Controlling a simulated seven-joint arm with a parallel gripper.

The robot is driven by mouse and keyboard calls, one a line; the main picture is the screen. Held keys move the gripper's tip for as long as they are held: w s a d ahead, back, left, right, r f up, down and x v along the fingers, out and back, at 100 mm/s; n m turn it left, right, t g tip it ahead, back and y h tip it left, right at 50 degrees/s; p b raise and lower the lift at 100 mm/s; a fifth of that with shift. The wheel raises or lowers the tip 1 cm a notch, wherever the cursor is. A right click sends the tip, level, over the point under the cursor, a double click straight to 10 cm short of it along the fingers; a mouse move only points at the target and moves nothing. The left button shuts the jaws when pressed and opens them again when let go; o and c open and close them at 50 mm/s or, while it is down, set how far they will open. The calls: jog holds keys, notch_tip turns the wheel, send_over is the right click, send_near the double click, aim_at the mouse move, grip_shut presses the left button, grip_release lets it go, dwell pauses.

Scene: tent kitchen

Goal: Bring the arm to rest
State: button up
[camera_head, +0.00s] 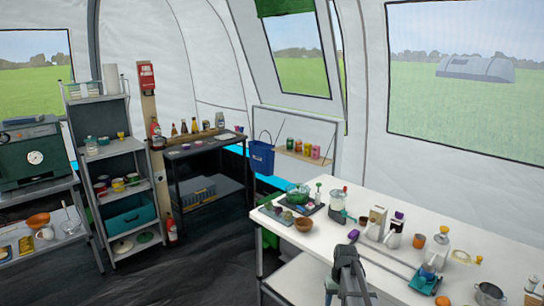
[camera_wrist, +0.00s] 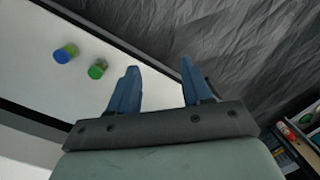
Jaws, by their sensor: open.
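My gripper (camera_wrist: 160,82) shows in the wrist view with its two blue fingers spread apart and nothing between them. Beyond the fingers are a white surface with a dark edge and dark, wrinkled ground. In the head view, a dark grey part that looks like my arm rises at the bottom centre, in front of the white table (camera_head: 400,215). The fingertips cannot be made out clearly there.
Two small jars, one blue and green (camera_wrist: 65,54) and one green (camera_wrist: 97,69), stand on the white surface. The table holds a wooden bowl (camera_head: 304,224), a blender-like jar (camera_head: 337,200) and several other items. A grey shelf rack (camera_head: 122,148) stands left; dark floor between is open.

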jog(key=s+a+f+g, duration=0.2)
jog(key=s+f, duration=0.9)
jog(key=f, duration=0.1)
jog(key=s+a+f+g, duration=0.1)
jog(key=s+f, duration=0.4)
jog(key=s, duration=0.6)
jog(key=s+a+f+g, duration=0.1)
jog(key=s+f, duration=0.5)
jog(key=s, duration=0.6)
jog(key=s+a+f+g, duration=0.1)
jog(key=s+f, duration=0.5)
jog(key=s, duration=0.5)
jog(key=shift+s+a+g+h, duration=0.15)
jog(key=shift+s+g+h, duration=0.2)
jog(key=shift+g+h, duration=0.05)
